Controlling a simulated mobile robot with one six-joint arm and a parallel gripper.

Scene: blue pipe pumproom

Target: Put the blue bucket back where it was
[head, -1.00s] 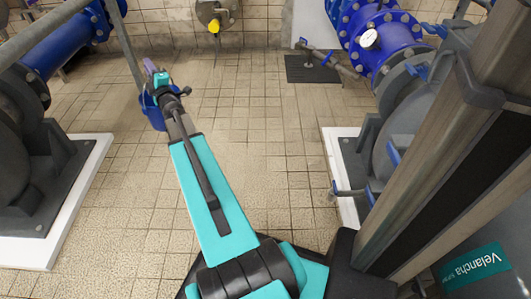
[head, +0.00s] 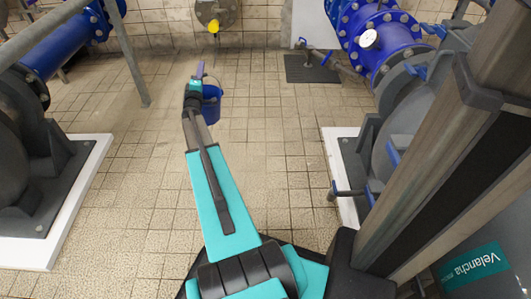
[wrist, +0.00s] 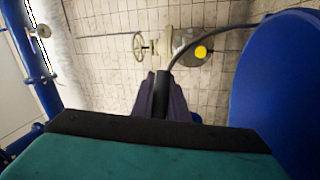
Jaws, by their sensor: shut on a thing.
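The blue bucket (head: 212,106) shows just right of and below the end of my arm in the head view, partly hidden behind it. In the wrist view its blue side (wrist: 282,90) fills the right edge. My gripper (head: 200,72) is shut on the bucket's dark handle, and its purple fingers (wrist: 163,92) close around the black grip in the wrist view. The thin handle wire arcs from the grip to the right toward the bucket. I cannot tell whether the bucket's bottom touches the floor.
Tiled floor (head: 265,150) is clear around the bucket. A yellow-capped pipe fitting (head: 214,20) is on the back wall. A grey post (head: 128,60) and a pump on a white plinth (head: 75,205) stand left. Blue pipework (head: 375,40) and a dark floor plate (head: 310,68) are at the right.

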